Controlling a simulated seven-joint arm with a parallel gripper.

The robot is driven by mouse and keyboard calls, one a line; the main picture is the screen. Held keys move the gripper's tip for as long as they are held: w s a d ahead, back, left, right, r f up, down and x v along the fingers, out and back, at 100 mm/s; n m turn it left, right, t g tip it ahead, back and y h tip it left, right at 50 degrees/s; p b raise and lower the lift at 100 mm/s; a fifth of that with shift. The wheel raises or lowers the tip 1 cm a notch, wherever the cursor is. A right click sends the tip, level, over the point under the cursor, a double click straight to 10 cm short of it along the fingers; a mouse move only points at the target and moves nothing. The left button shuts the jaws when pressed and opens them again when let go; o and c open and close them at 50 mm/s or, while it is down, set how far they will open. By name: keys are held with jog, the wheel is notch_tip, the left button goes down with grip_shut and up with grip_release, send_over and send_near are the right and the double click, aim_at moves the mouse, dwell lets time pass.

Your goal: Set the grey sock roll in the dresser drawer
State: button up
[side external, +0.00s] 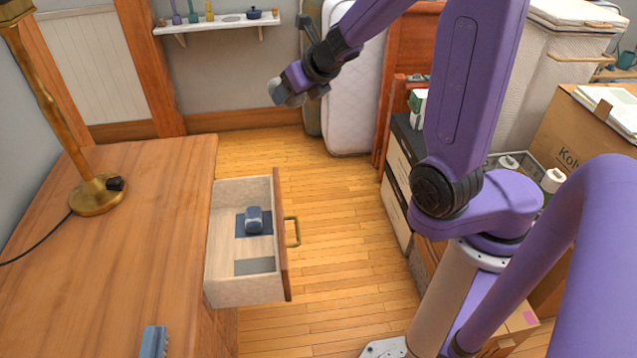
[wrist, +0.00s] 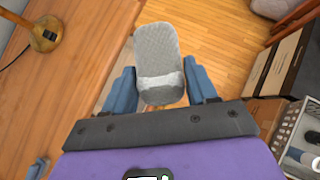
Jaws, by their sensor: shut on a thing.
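My gripper (side external: 292,86) is shut on the grey sock roll (wrist: 158,52), raised above the floor beyond the dresser drawer. In the wrist view the pale grey, quilted-looking roll sits between the blue fingers of my gripper (wrist: 161,82). The roll also shows small at the gripper's end in the side view (side external: 284,96). The dresser drawer (side external: 243,292) is pulled open, with a brass handle on its wooden front. Inside it, a blue-grey roll (side external: 254,217) sits on a dark blue patch. A grey patch (side external: 254,267) nearer the camera is bare.
The dresser top (side external: 140,220) holds a brass lamp (side external: 98,195) and a blue-grey ribbed object (side external: 153,341). A wall shelf (side external: 215,24) is behind. Upright mattresses (side external: 352,90) stand behind my gripper. Black-and-cream boxes (side external: 397,180) stand right of clear floor.

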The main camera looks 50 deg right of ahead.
jog(key=shift+s+m+h, duration=0.25)
jog(key=shift+m+h, duration=0.15)
jog(key=shift+m, duration=0.1)
jog(key=shift+a+f, duration=0.1)
jog(key=shift+a, duration=0.05)
